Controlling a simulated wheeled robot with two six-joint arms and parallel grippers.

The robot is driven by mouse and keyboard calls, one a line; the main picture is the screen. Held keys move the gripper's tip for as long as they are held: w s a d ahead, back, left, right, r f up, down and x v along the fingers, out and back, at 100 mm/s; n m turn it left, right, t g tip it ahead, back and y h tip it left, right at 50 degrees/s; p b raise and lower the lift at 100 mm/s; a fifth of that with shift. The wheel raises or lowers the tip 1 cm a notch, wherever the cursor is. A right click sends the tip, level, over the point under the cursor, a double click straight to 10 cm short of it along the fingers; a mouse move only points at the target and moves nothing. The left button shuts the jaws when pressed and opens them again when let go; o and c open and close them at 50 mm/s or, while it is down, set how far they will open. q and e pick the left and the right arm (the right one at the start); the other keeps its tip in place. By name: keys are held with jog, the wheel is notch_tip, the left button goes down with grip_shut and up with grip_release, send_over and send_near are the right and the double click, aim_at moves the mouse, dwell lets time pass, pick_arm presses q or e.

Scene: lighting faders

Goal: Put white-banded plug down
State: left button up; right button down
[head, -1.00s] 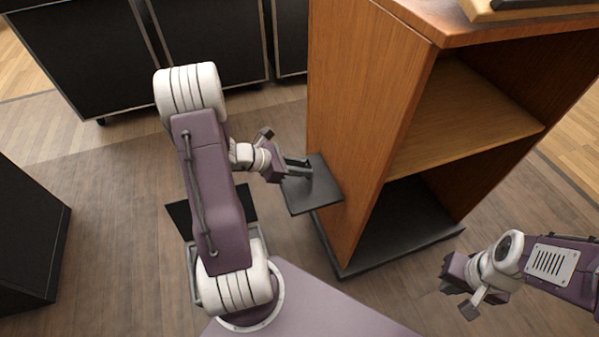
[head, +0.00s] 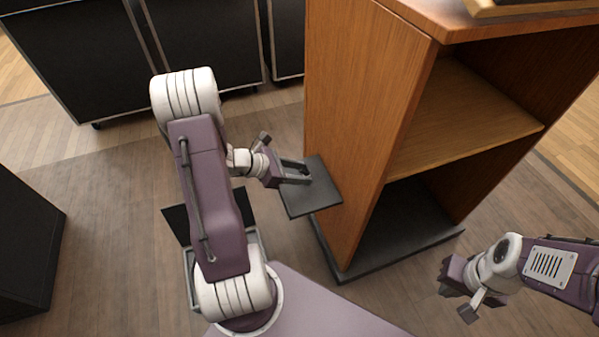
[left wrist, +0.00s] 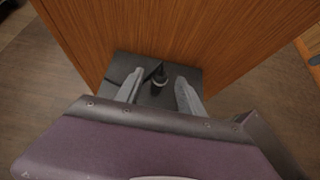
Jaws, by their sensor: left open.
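The plug (left wrist: 160,76), small and dark with a pale band near its lower end, stands on a small dark shelf (left wrist: 120,65) in the left wrist view. The shelf also shows in the head view (head: 318,199), on the side of the wooden cabinet. My left gripper (head: 305,172) is just above the shelf. In the left wrist view my left gripper (left wrist: 157,92) is open, one finger on each side of the plug, with visible gaps. I cannot make out the plug in the head view. My right gripper (head: 449,282) is low at the right, its jaw opening unclear.
The wooden cabinet (head: 352,120), with open compartments, stands right of the shelf. Black cases (head: 75,60) line the back. Another dark box (head: 25,240) is at the left edge. Bare floor (head: 100,200) lies between them.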

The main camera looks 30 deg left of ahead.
pick_arm(q)
jog(key=p+v, duration=0.6)
jog(key=v, duration=0.6)
jog(key=s+d+m+g+y, duration=0.3)
jog(key=d+m, duration=0.4)
jog(key=m, duration=0.7)
jog(key=s+d+r+m+g+y, duration=0.1)
jog(key=d+m+g+y, duration=0.3)
jog(key=d+m, duration=0.4)
jog(key=s+m, duration=0.1)
jog(key=m, duration=0.4)
jog(key=shift+s+d+r+m, duration=0.15)
jog(key=shift+s+d+m, duration=0.2)
jog(key=shift+s+m, duration=0.05)
notch_tip(320, 180, up, 33)
jog(key=p, duration=3.3)
